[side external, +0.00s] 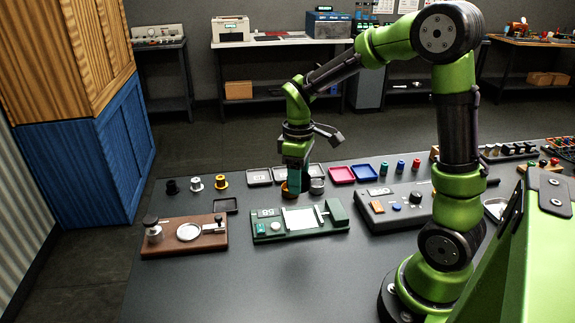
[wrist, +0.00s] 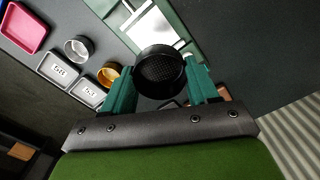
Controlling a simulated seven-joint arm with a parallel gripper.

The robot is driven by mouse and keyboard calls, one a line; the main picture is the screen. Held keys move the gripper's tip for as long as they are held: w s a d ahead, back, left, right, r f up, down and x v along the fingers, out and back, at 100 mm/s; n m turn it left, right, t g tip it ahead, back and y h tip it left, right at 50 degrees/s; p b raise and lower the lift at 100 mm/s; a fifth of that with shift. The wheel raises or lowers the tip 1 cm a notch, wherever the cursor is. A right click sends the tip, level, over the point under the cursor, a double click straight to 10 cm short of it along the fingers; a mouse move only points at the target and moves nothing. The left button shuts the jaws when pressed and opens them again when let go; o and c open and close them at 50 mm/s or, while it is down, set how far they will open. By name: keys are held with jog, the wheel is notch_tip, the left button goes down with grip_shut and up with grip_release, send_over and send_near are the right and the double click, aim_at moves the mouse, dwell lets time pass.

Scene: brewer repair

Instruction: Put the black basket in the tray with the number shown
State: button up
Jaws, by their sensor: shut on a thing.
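My gripper (wrist: 160,86) is shut on the black basket (wrist: 160,66), a round dark cup with a mesh bottom, held between its two teal fingers in the wrist view. In the side view my gripper (side external: 296,188) is low over the bench, behind the green device (side external: 335,215); the black basket cannot be made out there. The device's small display (side external: 266,213) seems to read 56 or 58. Two grey trays (wrist: 41,69) (wrist: 72,92) with white labels lie to the left in the wrist view; their numbers are too small to read surely.
A gold basket (wrist: 114,69) and a silver basket (wrist: 86,42) stand beside the labelled trays. A pink tray (side external: 341,174), a blue tray (side external: 365,173) and a dark tray (side external: 225,205) lie on the bench. A brown device (side external: 185,236) and a grey one (side external: 395,207) flank the green one.

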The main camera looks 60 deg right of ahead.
jog(key=w+a+r+m, duration=0.2)
jog(key=a+r+m, duration=0.2)
jog(key=a+r, duration=0.25)
jog(key=s+d+f+m, duration=0.3)
jog(key=d+f+m, duration=0.3)
jog(key=d, duration=0.4)
jog(key=s+d+f+m, duration=0.3)
jog(key=d+f+m, duration=0.25)
jog(key=d, duration=0.45)
jog(key=w+d, duration=0.3)
jog(key=w, duration=0.1)
jog(key=w+d+f, duration=0.1)
jog(key=w+d, duration=0.2)
jog(key=w, duration=0.1)
jog(key=w+d, duration=0.3)
jog(key=w, duration=0.2)
jog(key=shift+f, duration=0.2)
jog(key=shift+w+d+f, duration=0.1)
jog(key=shift+w+f, duration=0.1)
jog(key=shift+f, duration=1.55)
